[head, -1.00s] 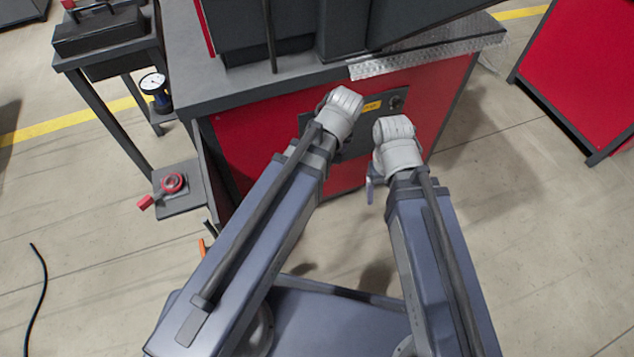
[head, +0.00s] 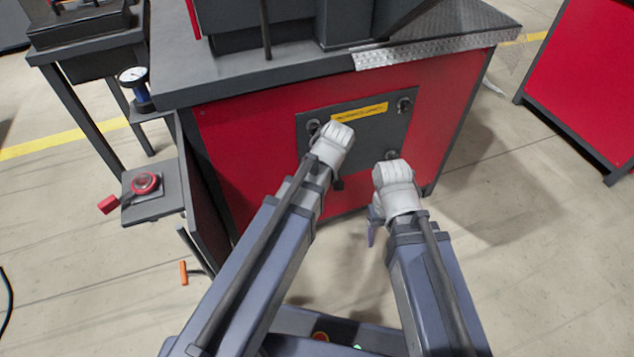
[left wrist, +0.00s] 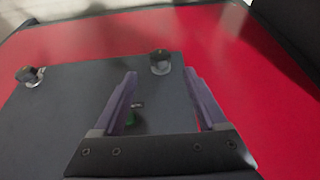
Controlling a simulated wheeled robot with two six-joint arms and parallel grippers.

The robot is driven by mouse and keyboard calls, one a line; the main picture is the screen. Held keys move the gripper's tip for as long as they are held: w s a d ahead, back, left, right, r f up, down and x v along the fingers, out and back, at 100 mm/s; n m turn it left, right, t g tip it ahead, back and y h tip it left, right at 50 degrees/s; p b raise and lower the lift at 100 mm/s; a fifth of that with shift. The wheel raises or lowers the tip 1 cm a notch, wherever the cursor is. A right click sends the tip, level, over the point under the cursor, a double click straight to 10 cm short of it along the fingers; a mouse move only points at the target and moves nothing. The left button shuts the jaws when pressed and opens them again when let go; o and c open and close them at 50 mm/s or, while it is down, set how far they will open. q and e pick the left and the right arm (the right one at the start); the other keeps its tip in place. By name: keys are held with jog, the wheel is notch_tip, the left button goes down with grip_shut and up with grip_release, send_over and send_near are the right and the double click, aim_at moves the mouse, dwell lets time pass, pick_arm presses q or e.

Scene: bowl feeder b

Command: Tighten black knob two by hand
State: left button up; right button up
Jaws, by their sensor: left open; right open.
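A dark panel (head: 368,128) with a yellow label is on the red cabinet front. Black knobs show at its upper left (head: 313,127), upper right (head: 404,105) and lower right (head: 391,155). I cannot tell which is knob two. My left gripper (left wrist: 160,73) is open and empty in front of the panel; its purple fingers point at it. In the left wrist view one black knob (left wrist: 160,60) appears between the fingertips and another (left wrist: 28,76) lies far left. My right gripper (head: 373,232) is open below the lower right knob, its fingers mostly hidden.
At the left, a small shelf carries a red round handle (head: 145,184), near a dial gauge (head: 133,78). An orange-handled lever (head: 184,272) sticks out below.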

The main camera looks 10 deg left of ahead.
pick_arm(q)
jog(key=b+x, duration=0.6)
jog(key=x, duration=0.1)
jog(key=shift+f, duration=0.3)
grip_shut()
dwell(0.4)
